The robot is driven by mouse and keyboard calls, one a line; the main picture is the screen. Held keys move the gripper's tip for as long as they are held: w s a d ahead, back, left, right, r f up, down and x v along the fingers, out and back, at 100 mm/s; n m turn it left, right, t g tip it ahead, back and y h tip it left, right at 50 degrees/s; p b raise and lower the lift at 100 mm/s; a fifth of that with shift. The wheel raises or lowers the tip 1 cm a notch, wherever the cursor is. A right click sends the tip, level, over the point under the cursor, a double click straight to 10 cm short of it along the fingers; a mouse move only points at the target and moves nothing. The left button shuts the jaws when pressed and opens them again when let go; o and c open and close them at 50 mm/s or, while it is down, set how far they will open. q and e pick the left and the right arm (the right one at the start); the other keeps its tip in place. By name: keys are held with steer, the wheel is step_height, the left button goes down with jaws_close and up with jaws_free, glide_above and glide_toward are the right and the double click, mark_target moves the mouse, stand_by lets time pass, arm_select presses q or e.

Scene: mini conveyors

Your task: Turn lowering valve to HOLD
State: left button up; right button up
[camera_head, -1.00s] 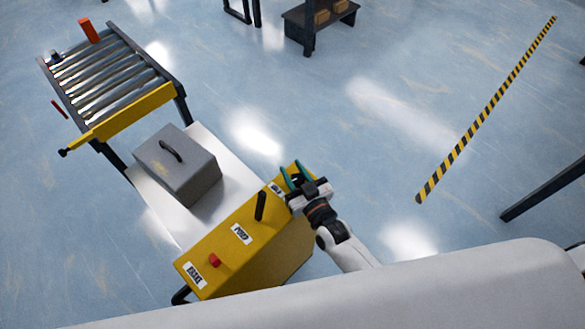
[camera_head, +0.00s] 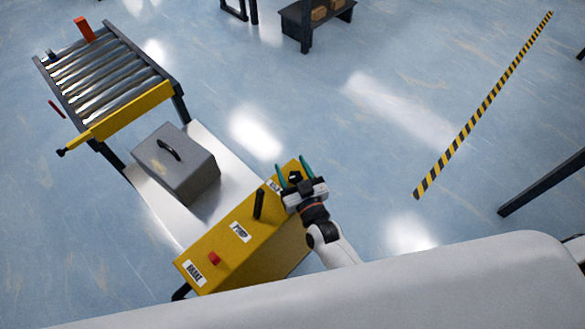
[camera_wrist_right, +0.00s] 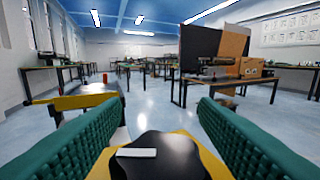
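The lowering valve shows as a black knob (camera_head: 295,177) on the far right end of the yellow control box (camera_head: 235,232). In the right wrist view the knob (camera_wrist_right: 160,157) is large and low in the picture, with a white bar mark lying across it. My right gripper (camera_head: 294,169) is open at the knob, its two green fingers apart on either side of it. I cannot tell whether the fingers touch the knob. The label beside the knob is partly hidden and its words are unreadable. My left gripper is not in view.
On the same box are a black pump lever (camera_head: 259,205) and a red brake button (camera_head: 214,258). A grey case (camera_head: 178,172) sits on the white cart platform (camera_head: 226,178). A roller conveyor (camera_head: 105,75) stands at the far left. The floor to the right is clear up to a striped line (camera_head: 485,105).

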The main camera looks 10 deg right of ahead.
steer(key=shift+s, duration=0.1)
steer(key=s+d+b, duration=0.1)
steer(key=s+d, duration=0.1)
steer(key=s, duration=0.9)
steer(key=shift+s, duration=0.3)
steer(key=shift+d+b, duration=0.15)
steer(key=shift+b, duration=0.15)
